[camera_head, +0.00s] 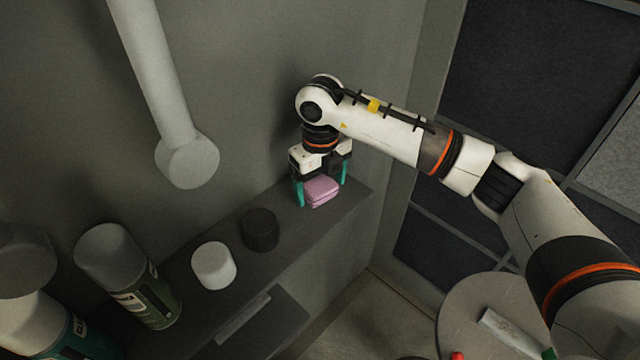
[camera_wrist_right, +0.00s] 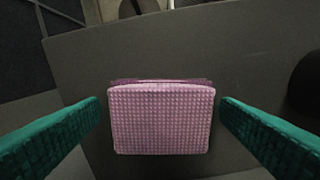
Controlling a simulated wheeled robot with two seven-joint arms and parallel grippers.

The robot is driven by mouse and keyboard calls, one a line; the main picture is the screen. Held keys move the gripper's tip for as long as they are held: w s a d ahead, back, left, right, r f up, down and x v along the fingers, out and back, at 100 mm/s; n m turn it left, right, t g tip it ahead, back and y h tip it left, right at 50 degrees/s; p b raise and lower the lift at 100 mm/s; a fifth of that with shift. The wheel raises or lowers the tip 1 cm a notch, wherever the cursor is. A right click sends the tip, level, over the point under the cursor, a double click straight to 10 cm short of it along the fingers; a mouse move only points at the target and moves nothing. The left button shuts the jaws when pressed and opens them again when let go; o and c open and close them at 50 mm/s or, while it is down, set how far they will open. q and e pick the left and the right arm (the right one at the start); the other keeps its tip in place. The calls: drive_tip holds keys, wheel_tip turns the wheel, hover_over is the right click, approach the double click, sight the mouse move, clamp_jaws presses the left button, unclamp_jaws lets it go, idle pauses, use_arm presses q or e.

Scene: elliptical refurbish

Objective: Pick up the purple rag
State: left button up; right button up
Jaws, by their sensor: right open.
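The purple rag (camera_head: 321,191) is a folded pink-purple cloth lying on the dark shelf top (camera_head: 290,232), near its right end. In the right wrist view the rag (camera_wrist_right: 161,119) shows its waffle texture, centred between two green fingers. My right gripper (camera_head: 322,189) is open and points down over the rag, one finger on each side. In the right wrist view, gaps show between the rag and both fingers of the gripper (camera_wrist_right: 160,122). My left gripper is not in view.
A dark round container (camera_head: 260,230) and a white one (camera_head: 214,265) stand left of the rag. Green spray cans (camera_head: 140,290) stand farther left. A grey pipe (camera_head: 165,90) hangs along the wall. A round table (camera_head: 460,310) is at lower right.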

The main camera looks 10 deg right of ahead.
sight(320, 185)
drive_tip(key=c, duration=1.1)
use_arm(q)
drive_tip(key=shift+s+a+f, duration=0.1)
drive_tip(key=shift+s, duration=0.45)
use_arm(e)
drive_tip(key=shift+o, duration=0.2)
drive_tip(key=shift+r, duration=0.1)
